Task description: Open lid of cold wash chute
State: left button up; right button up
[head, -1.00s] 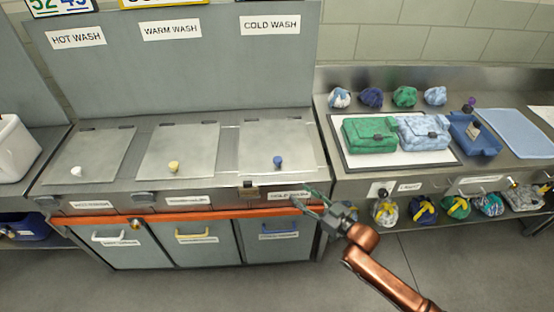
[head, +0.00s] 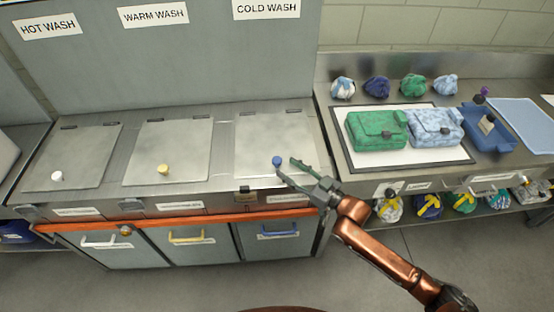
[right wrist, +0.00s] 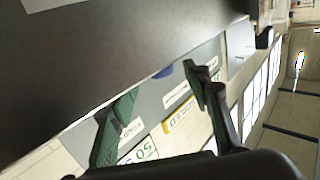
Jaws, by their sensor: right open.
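The cold wash chute lid (head: 268,138) is a flat grey metal plate, shut flush in the counter below the COLD WASH sign (head: 266,9). Its blue knob (head: 277,161) stands near the lid's front edge. My right gripper (head: 286,168) is open at the knob's right side, its fingers over the front right of the lid. In the right wrist view the green-padded fingers (right wrist: 158,100) are spread apart with a blue patch of the knob (right wrist: 165,71) beyond them. Whether a finger touches the knob I cannot tell. My left gripper is not in view.
The warm wash lid (head: 170,143) with a yellow knob and the hot wash lid (head: 75,150) with a white knob are shut to the left. To the right, a green bag (head: 376,130), a patterned bag (head: 436,127) and a blue tray (head: 492,133) rest on the counter.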

aim_at(277, 161)
jog(key=x, duration=0.4)
jog(key=shift+w+a+f+b, duration=0.1)
jog(key=shift+w+a+b, duration=0.05)
jog(key=shift+b, duration=0.2)
jog(key=shift+w+a, duration=0.4)
jog(key=shift+a, duration=0.05)
jog(key=shift+w+a, duration=0.1)
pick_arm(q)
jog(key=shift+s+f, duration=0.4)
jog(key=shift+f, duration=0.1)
pick_arm(e)
grip_shut()
